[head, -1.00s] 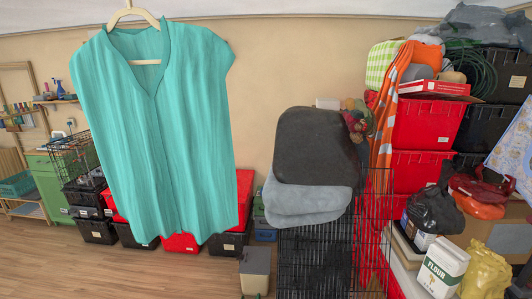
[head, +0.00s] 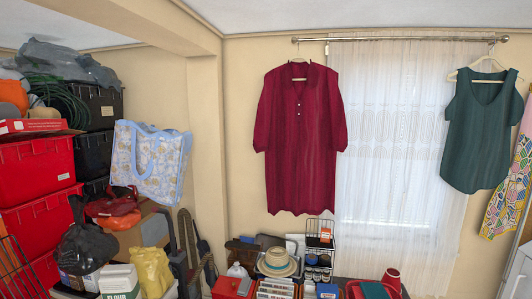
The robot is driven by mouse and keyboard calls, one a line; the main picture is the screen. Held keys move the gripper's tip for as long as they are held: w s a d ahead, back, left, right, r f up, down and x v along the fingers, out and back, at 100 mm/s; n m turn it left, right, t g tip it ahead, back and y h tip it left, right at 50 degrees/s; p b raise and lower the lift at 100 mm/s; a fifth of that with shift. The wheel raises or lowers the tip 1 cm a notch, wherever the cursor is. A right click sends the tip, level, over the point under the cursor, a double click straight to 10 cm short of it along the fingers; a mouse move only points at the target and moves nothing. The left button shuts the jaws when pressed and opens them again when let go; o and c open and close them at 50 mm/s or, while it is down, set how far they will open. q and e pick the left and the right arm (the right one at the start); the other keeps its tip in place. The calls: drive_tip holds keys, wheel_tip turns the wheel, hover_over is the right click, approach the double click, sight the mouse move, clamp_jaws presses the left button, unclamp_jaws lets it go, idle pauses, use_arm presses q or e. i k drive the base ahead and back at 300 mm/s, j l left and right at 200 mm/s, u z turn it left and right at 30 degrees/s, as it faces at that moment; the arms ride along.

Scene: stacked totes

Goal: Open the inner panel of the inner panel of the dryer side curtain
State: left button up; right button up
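A white sheer curtain (head: 400,150) hangs in front of a bright window, from a metal rod (head: 400,39) near the ceiling. It looks drawn across the window; I cannot tell where one panel ends and another begins. A dark red dress (head: 300,135) on a hanger hangs at the curtain's left edge. A dark green top (head: 478,130) on a hanger hangs at its right edge. No dryer can be made out; a white object (head: 516,272) is cut off at the right edge. Neither of my grippers shows in the head view.
Stacked red totes (head: 35,172) and black totes stand at the left, with a floral bag (head: 150,160) beside them. Little floor shows.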

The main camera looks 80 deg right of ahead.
sight(424, 55)
drive_tip(key=z, duration=3.75)
drive_tip(key=i+u, duration=0.1)
drive_tip(key=u, duration=0.35)
